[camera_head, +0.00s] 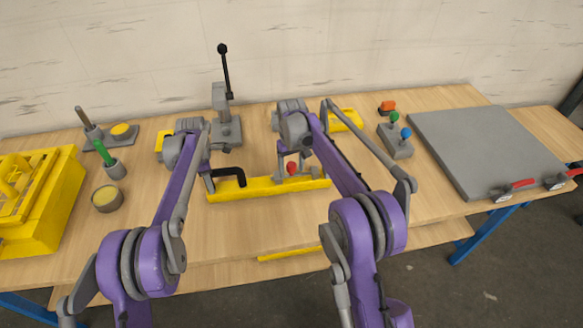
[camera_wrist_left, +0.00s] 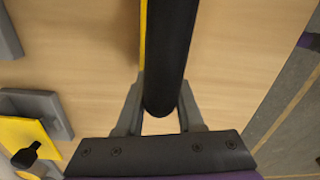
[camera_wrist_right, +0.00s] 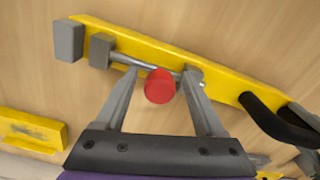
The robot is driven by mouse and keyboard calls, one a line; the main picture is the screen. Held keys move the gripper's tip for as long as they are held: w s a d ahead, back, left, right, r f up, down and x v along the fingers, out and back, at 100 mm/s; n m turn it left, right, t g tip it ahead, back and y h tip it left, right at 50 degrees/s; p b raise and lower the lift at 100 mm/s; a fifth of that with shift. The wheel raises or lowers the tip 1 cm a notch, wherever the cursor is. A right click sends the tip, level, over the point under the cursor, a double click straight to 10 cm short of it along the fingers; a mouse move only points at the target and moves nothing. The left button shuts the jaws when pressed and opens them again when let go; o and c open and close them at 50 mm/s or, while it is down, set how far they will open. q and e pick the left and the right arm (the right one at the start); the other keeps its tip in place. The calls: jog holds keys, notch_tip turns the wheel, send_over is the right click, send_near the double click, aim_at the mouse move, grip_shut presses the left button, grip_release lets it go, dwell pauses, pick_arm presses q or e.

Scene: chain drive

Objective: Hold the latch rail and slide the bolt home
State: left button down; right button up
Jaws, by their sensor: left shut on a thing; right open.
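The latch rail (camera_head: 275,190) is a yellow bar lying on the wooden bench, with a black handle (camera_head: 230,173) at its left end. My left gripper (camera_head: 209,181) is shut on this handle; the left wrist view shows the black grip (camera_wrist_left: 172,50) between the fingers. The bolt's red knob (camera_head: 292,169) stands near the rail's right part. My right gripper (camera_wrist_right: 160,74) is open, its fingers on either side of the knob (camera_wrist_right: 160,86) with gaps showing. The steel bolt rod (camera_wrist_right: 130,60) lies along the rail toward grey blocks (camera_wrist_right: 69,41). Exact finger height is unclear.
A lever stand (camera_head: 226,130) is behind the rail. A yellow crate-like fixture (camera_head: 35,215) and a round tin (camera_head: 106,199) are at left. A button box (camera_head: 396,146) and a large grey plate (camera_head: 490,145) are at right. Bench in front of the rail is mostly clear.

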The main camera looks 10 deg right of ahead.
jog(key=shift+c, duration=0.3)
grip_shut()
dwell(1.2)
